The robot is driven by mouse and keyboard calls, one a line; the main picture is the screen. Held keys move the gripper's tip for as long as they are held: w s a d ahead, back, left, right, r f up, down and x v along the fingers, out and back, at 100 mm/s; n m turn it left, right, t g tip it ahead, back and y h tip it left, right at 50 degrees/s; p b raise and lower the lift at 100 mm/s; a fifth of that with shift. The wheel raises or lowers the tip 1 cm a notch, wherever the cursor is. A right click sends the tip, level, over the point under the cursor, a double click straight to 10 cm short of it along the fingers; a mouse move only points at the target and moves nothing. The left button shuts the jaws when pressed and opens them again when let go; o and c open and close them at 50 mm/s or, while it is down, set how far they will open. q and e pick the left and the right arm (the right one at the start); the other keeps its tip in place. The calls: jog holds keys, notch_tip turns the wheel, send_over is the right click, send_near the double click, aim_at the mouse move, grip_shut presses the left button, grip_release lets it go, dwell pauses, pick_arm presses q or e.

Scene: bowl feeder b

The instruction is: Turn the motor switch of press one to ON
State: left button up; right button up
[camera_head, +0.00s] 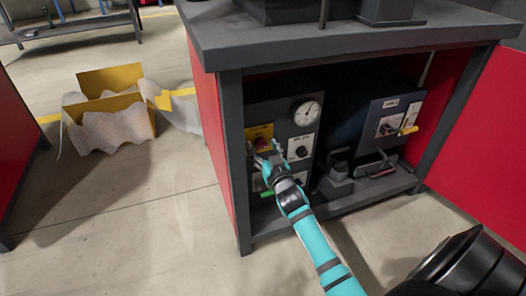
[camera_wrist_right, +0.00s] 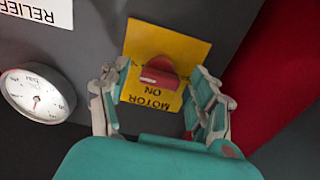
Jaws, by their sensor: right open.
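The motor switch is a red knob (camera_wrist_right: 160,73) on a yellow plate (camera_wrist_right: 188,50) marked MOTOR ON in the right wrist view. In the head view the yellow plate (camera_head: 259,131) is on the grey panel at the left inside the cabinet. My right gripper (camera_head: 262,147) is in front of the plate. In the right wrist view its open fingers (camera_wrist_right: 160,95) stand on either side of the knob with gaps between. I cannot tell how deep they reach. My left gripper is not in view.
A round gauge (camera_head: 306,113) sits right of the plate, with a black knob (camera_head: 301,151) below it. A second panel (camera_head: 391,118) is on the right. The red cabinet wall (camera_wrist_right: 278,65) is close beside my gripper.

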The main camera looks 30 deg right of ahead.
jog(key=shift+c, duration=0.4)
jog(key=c, duration=1.1)
